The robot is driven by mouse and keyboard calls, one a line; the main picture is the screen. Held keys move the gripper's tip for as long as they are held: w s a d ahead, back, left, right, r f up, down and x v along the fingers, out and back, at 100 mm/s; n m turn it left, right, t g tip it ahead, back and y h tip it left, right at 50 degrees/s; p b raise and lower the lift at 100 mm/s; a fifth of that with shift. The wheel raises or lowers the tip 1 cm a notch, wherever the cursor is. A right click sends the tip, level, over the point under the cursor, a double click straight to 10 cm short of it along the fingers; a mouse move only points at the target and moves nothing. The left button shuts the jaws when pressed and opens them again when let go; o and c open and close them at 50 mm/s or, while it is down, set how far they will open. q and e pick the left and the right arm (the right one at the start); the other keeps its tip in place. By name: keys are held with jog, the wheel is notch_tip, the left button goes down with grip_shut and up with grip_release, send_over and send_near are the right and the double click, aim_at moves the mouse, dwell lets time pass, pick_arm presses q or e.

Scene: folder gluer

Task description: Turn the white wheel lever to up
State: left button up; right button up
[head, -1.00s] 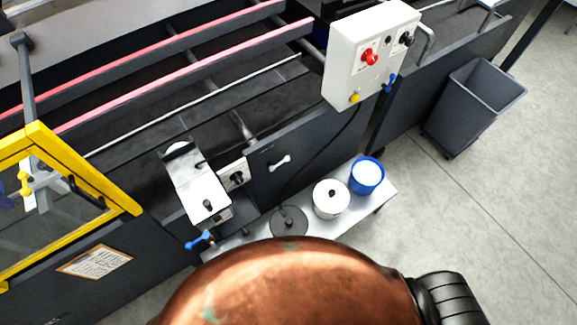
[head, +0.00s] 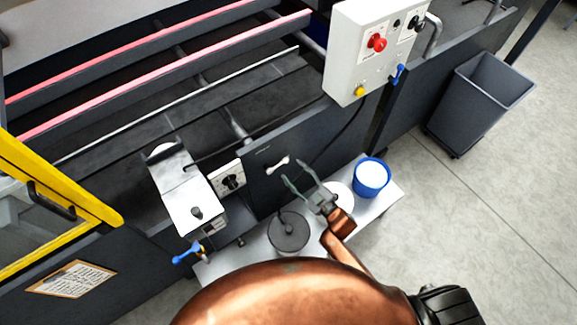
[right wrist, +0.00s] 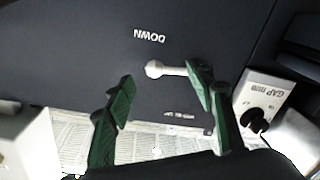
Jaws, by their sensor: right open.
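The white wheel lever (head: 278,165) is a short white handle on the dark side panel of the machine, lying roughly along the panel's length. In the right wrist view the lever (right wrist: 170,69) has a round end at left, and its other end meets the outline of one green finger. The word DOWN shows upside down near it. My right gripper (head: 295,173) is open just in front of the panel, its fingers pointing at the lever. In the wrist view the open fingers (right wrist: 161,80) lie either side of part of the lever; I cannot tell whether they touch it. My left gripper is out of view.
A low shelf (head: 385,205) below holds a grey disc (head: 289,232), a white round pot (head: 342,192) and a blue tub (head: 370,178). A white control box (head: 368,60) stands above right. A white bracket with a blue lever (head: 187,253) is at left.

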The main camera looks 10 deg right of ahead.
aim_at(278, 165)
jog(key=shift+x, duration=2)
jog(key=shift+c, duration=0.4)
jog(key=shift+a, duration=0.1)
grip_shut()
